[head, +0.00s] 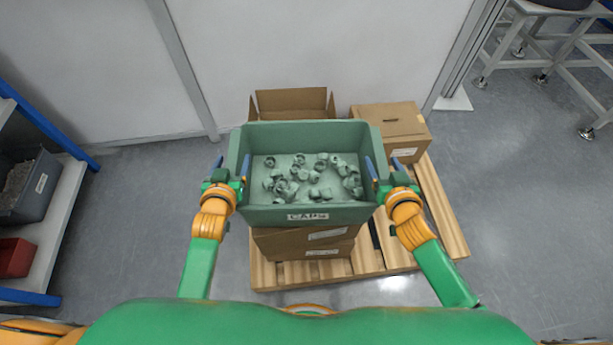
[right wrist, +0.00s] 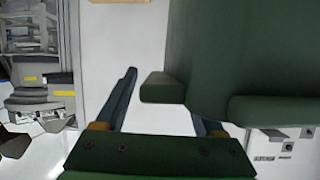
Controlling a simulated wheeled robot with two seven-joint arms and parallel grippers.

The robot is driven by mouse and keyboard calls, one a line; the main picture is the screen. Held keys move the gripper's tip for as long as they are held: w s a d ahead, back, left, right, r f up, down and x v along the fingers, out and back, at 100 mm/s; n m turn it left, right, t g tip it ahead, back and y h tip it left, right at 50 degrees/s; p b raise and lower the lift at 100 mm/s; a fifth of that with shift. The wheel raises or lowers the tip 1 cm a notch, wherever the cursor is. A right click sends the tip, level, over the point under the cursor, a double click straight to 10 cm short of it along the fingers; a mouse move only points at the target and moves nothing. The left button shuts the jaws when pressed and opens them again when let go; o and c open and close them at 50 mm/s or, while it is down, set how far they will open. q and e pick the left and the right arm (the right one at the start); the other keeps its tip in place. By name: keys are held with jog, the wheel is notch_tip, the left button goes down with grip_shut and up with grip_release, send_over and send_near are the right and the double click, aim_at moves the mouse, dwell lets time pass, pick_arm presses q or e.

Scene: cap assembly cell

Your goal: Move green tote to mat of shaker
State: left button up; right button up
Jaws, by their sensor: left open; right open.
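The green tote (head: 310,214), labelled CAPS, holds many small green caps (head: 292,182). It sits level above cardboard boxes on a pallet; I cannot tell whether it rests on them. My left gripper (head: 231,164) is open at the tote's left side, its fingers on either side of the rim. My right gripper (head: 382,164) is open at the right side in the same way. In the right wrist view the tote's dark green wall (right wrist: 230,60) is close, and its lip lies between the open fingers of that gripper (right wrist: 165,96). No shaker or mat shows.
The wooden pallet (head: 440,212) bears an open box (head: 291,101) behind the tote and a closed box (head: 392,120) at its back right. A blue-framed shelf (head: 50,235) with bins stands left. A grey metal stand (head: 545,45) is at the upper right.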

pick_arm(q)
grip_shut()
pick_arm(e)
grip_shut()
pick_arm(q)
jog(key=shift+r, duration=0.1)
pick_arm(e)
jog(key=shift+r, duration=0.1)
dwell(0.9)
